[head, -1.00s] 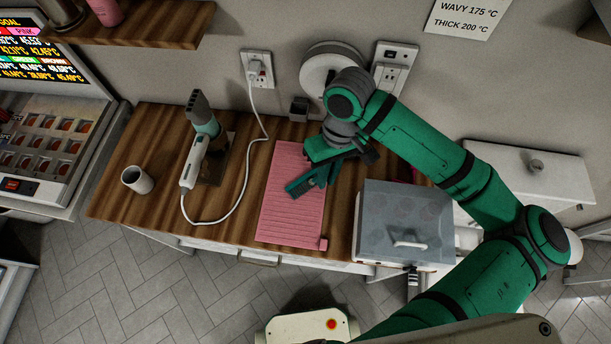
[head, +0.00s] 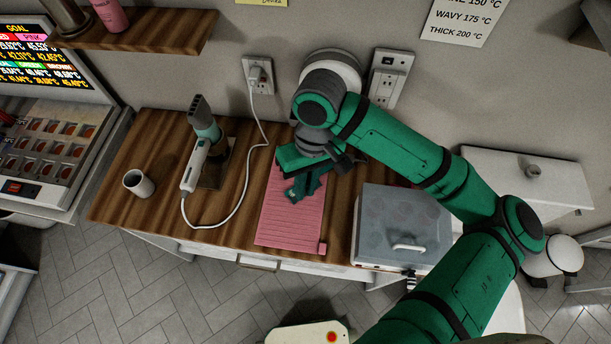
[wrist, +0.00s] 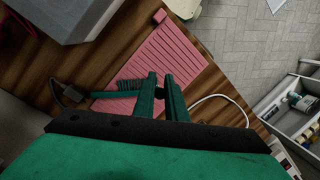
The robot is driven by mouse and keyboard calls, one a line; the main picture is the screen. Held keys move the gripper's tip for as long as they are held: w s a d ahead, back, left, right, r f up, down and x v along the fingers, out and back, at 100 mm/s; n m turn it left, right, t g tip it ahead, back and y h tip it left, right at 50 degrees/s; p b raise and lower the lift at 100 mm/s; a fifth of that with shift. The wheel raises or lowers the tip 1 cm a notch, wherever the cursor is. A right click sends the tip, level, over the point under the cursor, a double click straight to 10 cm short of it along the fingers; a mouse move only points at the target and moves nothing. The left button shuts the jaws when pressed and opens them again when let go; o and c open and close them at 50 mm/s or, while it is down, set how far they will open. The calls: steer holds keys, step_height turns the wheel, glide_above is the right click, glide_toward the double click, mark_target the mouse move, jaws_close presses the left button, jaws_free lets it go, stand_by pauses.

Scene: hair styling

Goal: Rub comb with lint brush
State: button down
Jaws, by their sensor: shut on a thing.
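My gripper (head: 303,188) is over the upper part of the pink mat. In the wrist view my gripper (wrist: 163,92) is shut on a teal toothed piece that looks like the comb (wrist: 112,94). Its bar sticks out to the left of the fingers, its teeth pointing to the top of the picture. A small dark object (wrist: 72,93), possibly the lint brush, lies beyond the bar's left end; I cannot tell for sure. Whether the comb touches anything is not clear. My arm hides part of the counter in the head view.
The pink ridged mat (head: 290,232) lies on the wooden counter (head: 147,150). A grey lidded box (head: 402,225) stands close on its right. A corded white and teal tool (head: 195,160) and a white cup (head: 138,184) are on the left. The white cord (head: 245,185) runs beside the mat.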

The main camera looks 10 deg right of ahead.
steer(key=shift+w+a+r, duration=0.1)
steer(key=shift+w+r, duration=0.05)
steer(key=shift+r, duration=2.2)
steer(key=shift+s, duration=0.2)
steer(key=shift+a+f, duration=0.25)
steer(key=shift+f, duration=0.25)
steer(key=shift+s, duration=0.1)
